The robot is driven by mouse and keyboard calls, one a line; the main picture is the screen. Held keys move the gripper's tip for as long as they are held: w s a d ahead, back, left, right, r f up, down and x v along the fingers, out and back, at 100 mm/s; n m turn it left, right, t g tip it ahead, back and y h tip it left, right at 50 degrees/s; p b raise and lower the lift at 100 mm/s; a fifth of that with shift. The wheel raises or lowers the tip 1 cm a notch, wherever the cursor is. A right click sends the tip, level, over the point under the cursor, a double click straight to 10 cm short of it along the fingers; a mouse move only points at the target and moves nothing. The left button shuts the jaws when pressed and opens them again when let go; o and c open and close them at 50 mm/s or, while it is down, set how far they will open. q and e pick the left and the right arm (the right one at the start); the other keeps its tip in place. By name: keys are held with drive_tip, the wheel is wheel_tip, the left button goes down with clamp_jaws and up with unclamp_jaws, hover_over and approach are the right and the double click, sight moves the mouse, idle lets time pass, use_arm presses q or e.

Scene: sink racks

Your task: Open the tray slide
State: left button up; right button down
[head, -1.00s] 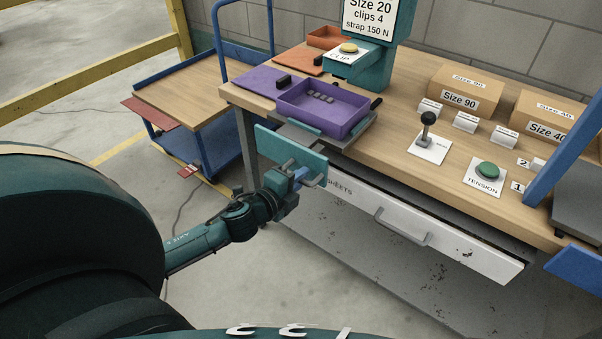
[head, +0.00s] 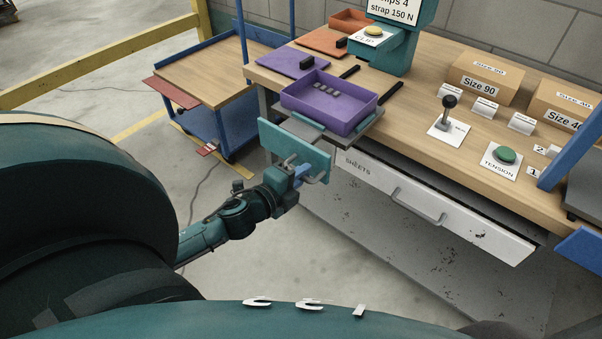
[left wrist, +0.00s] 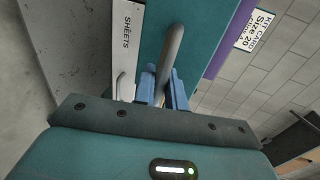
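The tray slide has a teal front panel (head: 285,147) with a grey bar handle (head: 318,168). It carries an open purple tray (head: 347,119) with several small dark pieces inside. The slide stands out past the bench's front edge, and dark rails (head: 391,93) show behind the tray. My left gripper (head: 303,174) is at the panel, shut on the handle. In the left wrist view the blue fingers (left wrist: 163,90) sit on either side of the handle bar (left wrist: 173,48). My right gripper is not in view.
A white drawer marked SHEETS (head: 430,205) is just right of the panel, under the bench top (head: 420,130). A lever (head: 449,110) and a green TENSION button (head: 505,155) stand on the bench. A blue cart (head: 215,90) is at the left. Floor in front is open.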

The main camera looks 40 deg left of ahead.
use_arm(q)
drive_tip(key=o, duration=0.4)
drive_tip(key=shift+c, duration=0.2)
drive_tip(key=v, duration=1.3)
drive_tip(key=shift+r, duration=0.1)
